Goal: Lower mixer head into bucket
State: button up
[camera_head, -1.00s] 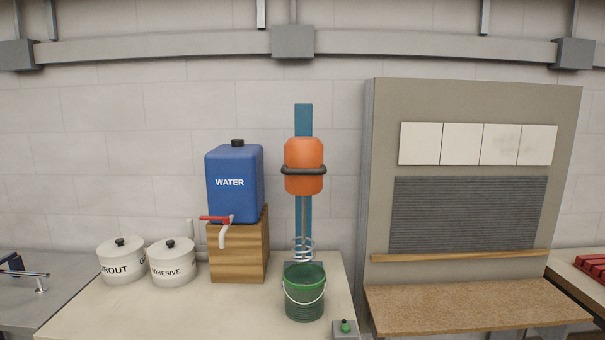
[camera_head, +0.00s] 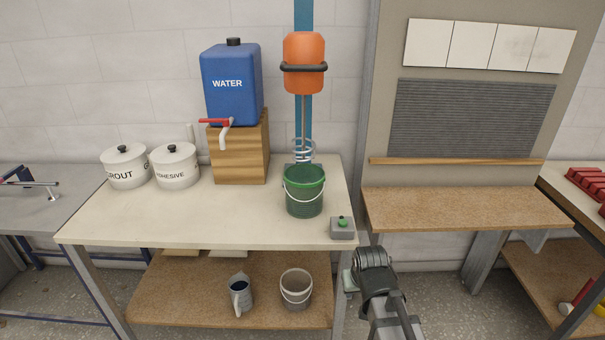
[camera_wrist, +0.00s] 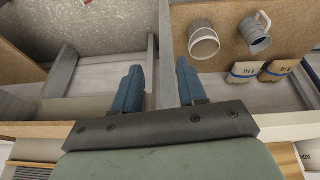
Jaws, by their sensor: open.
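The orange mixer (camera_head: 304,62) hangs on a blue upright behind the table, with a black ring handle (camera_head: 303,68) around its body. Its shaft runs down to a wire whisk head (camera_head: 303,150) just above and behind the rim of the green bucket (camera_head: 304,195); whether the tip is inside the rim is hard to tell. The bucket stands upright on the table; its contents are not clear. My gripper is open and empty in the wrist view (camera_wrist: 159,88), its two blue fingers apart. In the head view my arm is below the table's right front corner, fingertips unclear.
A grey box with a green button (camera_head: 343,222) sits at the table's (camera_head: 230,228) front right corner. The blue water tank (camera_head: 231,85) and white pots (camera_head: 174,168) stand left. A jug (camera_head: 240,295) and grey bucket (camera_head: 296,288) are on the lower shelf. A brown ledge (camera_head: 465,207) is right.

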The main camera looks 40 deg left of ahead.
jog(key=s+a+r+n+t+y, duration=0.15)
jog(key=a+r, duration=0.35)
jog(key=r, duration=0.6)
jog(key=s+a+r+n+t+y, duration=0.1)
jog(key=s+a+r+y, duration=0.3)
jog(key=r, duration=0.6)
jog(key=s+a+r+n+t+h, duration=0.1)
jog(key=a+r, duration=0.5)
jog(key=r, duration=0.5)
notch_tip(320, 180, up, 16)
jog(key=f+n+t+y, duration=0.1)
jog(key=n+t+y, duration=0.1)
jog(key=n+y, duration=0.1)
jog(key=n+t, duration=0.2)
jog(key=n, duration=0.3)
send_near(302, 69)
jog(key=s+d+f, duration=0.2)
jog(key=d, duration=0.1)
notch_tip(302, 69, up, 2)
jog(key=n, duration=0.6)
jog(key=shift+m+y, duration=0.25)
jog(key=shift+y, duration=0.1)
jog(key=x, duration=1.4)
jog(key=shift+w+a+r, duration=0.1)
jog(key=shift+a+r, duration=0.15)
grip_shut()
